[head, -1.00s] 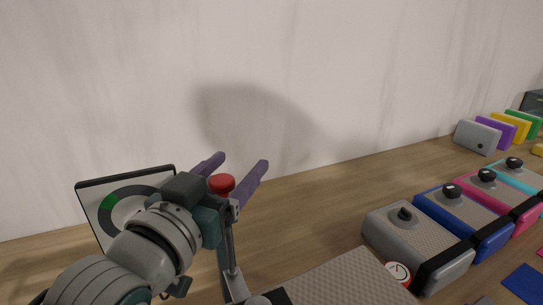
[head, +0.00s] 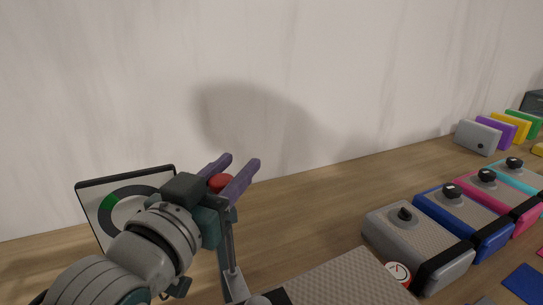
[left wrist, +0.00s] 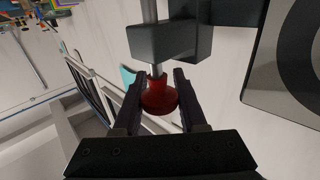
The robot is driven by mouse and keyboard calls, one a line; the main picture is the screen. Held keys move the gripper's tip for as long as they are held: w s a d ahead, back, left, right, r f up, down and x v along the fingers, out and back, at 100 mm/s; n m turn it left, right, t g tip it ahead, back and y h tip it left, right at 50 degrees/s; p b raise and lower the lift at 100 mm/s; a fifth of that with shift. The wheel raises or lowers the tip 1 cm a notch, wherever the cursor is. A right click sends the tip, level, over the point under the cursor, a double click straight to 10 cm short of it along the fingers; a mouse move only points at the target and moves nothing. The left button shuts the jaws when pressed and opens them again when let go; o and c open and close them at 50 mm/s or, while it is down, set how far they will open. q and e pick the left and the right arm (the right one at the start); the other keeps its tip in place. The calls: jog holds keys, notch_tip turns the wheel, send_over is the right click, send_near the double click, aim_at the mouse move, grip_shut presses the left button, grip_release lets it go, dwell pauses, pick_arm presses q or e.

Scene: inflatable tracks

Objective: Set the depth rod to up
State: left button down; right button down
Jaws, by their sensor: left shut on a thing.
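The depth rod is a thin metal rod with a red knob at its top. In the head view the red knob (head: 221,183) sits between the two purple fingers of my left gripper (head: 238,170). In the left wrist view the red knob (left wrist: 159,97) lies between the dark fingers of my left gripper (left wrist: 160,78), which are shut on it. The metal rod (left wrist: 148,12) runs from the knob through a dark block (left wrist: 165,42). My left wrist hides part of the rod's support in the head view. My right gripper is not in view.
A panel with a green and grey ring dial (head: 125,200) stands behind my left arm. A grey textured block (head: 350,280) is at the front. Grey, blue (head: 463,222) and pink boxes with black knobs stand at the right. Bare wooden table lies between.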

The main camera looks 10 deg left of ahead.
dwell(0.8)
pick_arm(q)
notch_tip(320, 180, up, 5)
jog(key=p, duration=0.4)
jog(key=shift+f, duration=0.1)
jog(key=shift+c, duration=2.3)
grip_release()
jog(key=shift+f, duration=0.1)
jog(key=shift+s, duration=0.1)
jog(key=s+a, duration=0.2)
jog(key=s, duration=0.7)
jog(key=shift+s+b, duration=0.3)
jog(key=shift+b, duration=0.05)
